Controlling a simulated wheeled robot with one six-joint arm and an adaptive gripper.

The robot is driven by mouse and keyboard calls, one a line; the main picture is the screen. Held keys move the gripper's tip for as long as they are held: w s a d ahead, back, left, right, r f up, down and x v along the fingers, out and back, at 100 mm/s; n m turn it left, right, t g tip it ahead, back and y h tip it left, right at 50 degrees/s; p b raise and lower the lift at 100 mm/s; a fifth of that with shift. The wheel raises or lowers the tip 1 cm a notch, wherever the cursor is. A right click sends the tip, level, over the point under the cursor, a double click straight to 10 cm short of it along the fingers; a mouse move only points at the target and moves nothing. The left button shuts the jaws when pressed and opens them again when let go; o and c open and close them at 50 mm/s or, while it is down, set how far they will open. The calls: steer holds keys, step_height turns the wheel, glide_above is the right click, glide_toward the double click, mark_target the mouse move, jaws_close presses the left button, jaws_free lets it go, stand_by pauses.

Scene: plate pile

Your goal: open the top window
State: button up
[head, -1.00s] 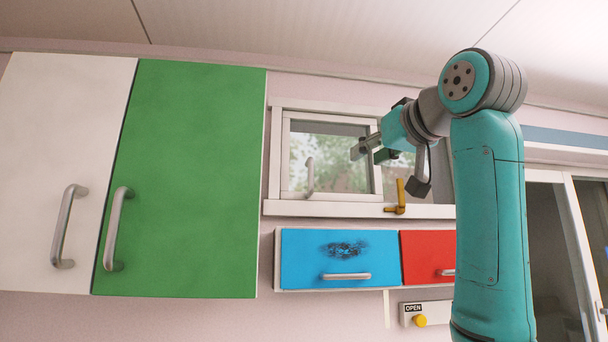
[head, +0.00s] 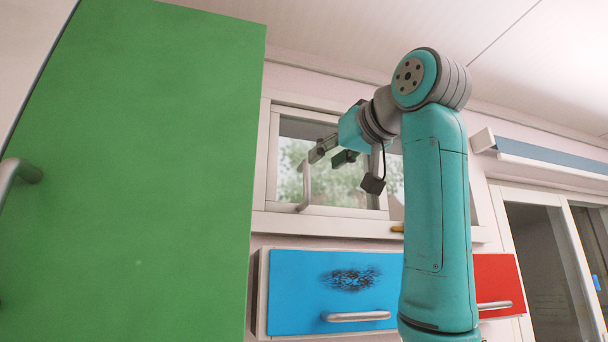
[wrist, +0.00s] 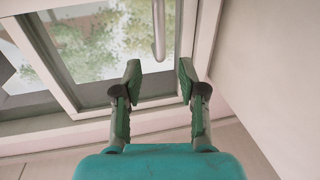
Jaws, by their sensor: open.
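The window (head: 330,170) is set in a white frame above the drawers, with trees blurred behind its glass. Its pale upright bar handle (head: 304,187) is on the left side of the sash; in the wrist view the handle (wrist: 159,28) comes down from the top edge. My gripper (head: 326,153) is open and empty in front of the window, close to the handle in the head view. In the wrist view my gripper (wrist: 158,74) has its fingers spread, with the handle's end just ahead of the gap between them. I cannot tell if anything touches.
A green cabinet door (head: 140,150) fills the left. Below the window are a blue drawer (head: 305,295) with a dark smudge and a red drawer (head: 495,283). An orange latch (head: 397,229) is partly hidden by my arm. A glass door (head: 540,250) stands at right.

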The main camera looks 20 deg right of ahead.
mark_target(309, 171)
steer(key=w, duration=0.2)
steer(key=w+a, duration=0.1)
steer(key=w, duration=0.5)
steer(key=shift+w+a, duration=0.2)
steer(key=shift+a, duration=0.15)
jaws_close()
